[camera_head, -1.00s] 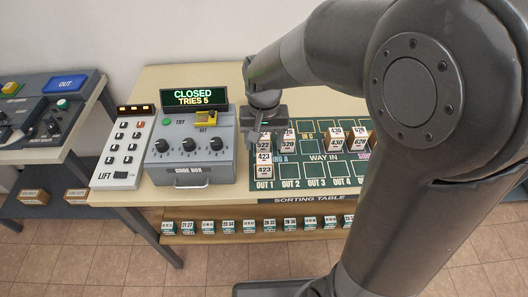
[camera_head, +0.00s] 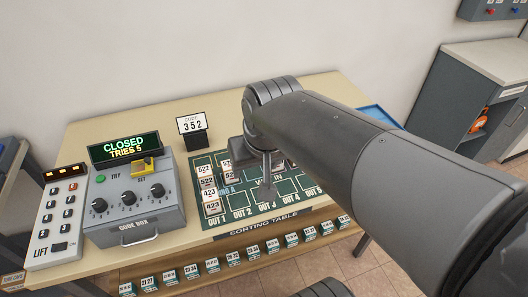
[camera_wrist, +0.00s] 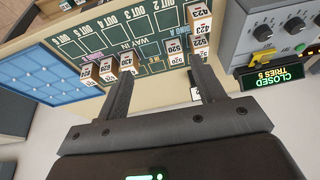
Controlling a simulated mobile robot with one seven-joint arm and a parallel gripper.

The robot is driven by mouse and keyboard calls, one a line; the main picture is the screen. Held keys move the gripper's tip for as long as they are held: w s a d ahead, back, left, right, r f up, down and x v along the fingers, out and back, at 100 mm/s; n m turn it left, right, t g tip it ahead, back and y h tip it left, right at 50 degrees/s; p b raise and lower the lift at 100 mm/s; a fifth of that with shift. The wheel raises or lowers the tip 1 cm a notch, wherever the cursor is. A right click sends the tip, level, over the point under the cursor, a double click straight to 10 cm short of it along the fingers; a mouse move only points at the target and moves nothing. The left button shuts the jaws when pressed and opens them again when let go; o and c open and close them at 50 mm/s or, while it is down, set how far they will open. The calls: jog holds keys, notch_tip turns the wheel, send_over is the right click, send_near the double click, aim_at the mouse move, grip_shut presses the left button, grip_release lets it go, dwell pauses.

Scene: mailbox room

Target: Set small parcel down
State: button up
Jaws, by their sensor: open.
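Several small white-topped parcels stand on the green sorting mat (camera_head: 283,208). At its left are a 522 parcel (camera_head: 205,171), a 520 parcel (camera_head: 229,172) and two 423 parcels (camera_head: 212,207). I cannot tell which one the task means. My gripper (camera_head: 267,183) is over the mat, right of these. In the wrist view my gripper (camera_wrist: 162,70) is open with nothing between its fingers. There the 520 parcel (camera_wrist: 176,53) is near the right finger, and more parcels (camera_wrist: 108,70) are near the left finger. My arm hides the mat's right part in the head view.
A code box (camera_head: 130,205) with dials and a "CLOSED TRIES 5" display (camera_head: 125,147) stands left of the mat, beside a lift keypad (camera_head: 60,215). A 352 card (camera_head: 192,124) stands behind the mat. A blue tray (camera_wrist: 40,75) is at the mat's far side.

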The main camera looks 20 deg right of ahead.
jog(key=shift+t, duration=0.7)
jog(key=s, duration=0.1)
jog(key=s+d, duration=0.1)
jog(key=s, duration=0.1)
jog(key=s+d+r, duration=0.1)
jog(key=shift+s+d+r, duration=0.1)
jog(key=shift+s+d, duration=0.1)
